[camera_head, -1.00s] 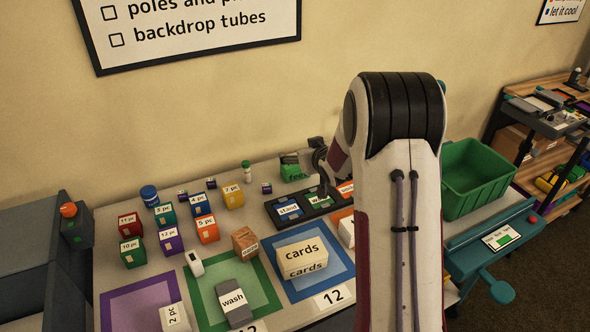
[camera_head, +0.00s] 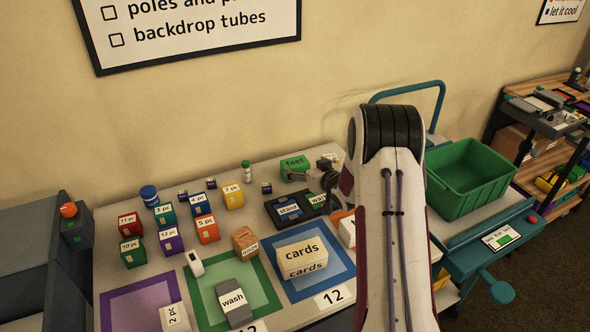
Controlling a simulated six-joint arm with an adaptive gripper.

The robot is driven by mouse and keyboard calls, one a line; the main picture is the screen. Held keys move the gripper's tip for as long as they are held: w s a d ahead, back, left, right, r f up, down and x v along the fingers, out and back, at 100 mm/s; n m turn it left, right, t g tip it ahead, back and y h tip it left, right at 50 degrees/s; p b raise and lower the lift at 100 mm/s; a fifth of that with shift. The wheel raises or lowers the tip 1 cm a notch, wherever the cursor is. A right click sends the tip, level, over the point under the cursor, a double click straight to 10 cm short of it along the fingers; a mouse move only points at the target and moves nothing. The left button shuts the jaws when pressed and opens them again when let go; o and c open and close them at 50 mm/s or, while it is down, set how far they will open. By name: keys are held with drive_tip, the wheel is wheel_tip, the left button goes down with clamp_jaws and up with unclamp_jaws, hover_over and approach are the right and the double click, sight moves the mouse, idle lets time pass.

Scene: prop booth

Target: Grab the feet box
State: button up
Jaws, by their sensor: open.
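The feet box (camera_head: 294,166) is a small green box marked "feet" at the back of the table, behind the black tray. My gripper (camera_head: 308,178) is dark and reaches in from the right, just beside the box's right front side. Its jaws are open, with no object seen between them. Whether a finger touches the box I cannot tell. My arm hides part of the table to the right.
The black tray (camera_head: 268,211) with "stand" and "wash" items lies just in front. A cards box (camera_head: 302,258) sits on a blue mat. Several coloured boxes, such as a yellow one (camera_head: 233,195), stand to the left. A green bin (camera_head: 470,178) is at right.

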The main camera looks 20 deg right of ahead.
sight(297, 164)
drive_tip(key=shift+w, duration=0.1)
drive_tip(key=shift+x, duration=1.25)
drive_tip(key=shift+f, duration=0.2)
drive_tip(key=shift+w+a+f, duration=0.25)
drive_tip(key=shift+w+f, duration=0.65)
drive_tip(key=shift+w, duration=0.15)
drive_tip(key=shift+x, duration=1.15)
drive_tip(key=c, duration=1.4)
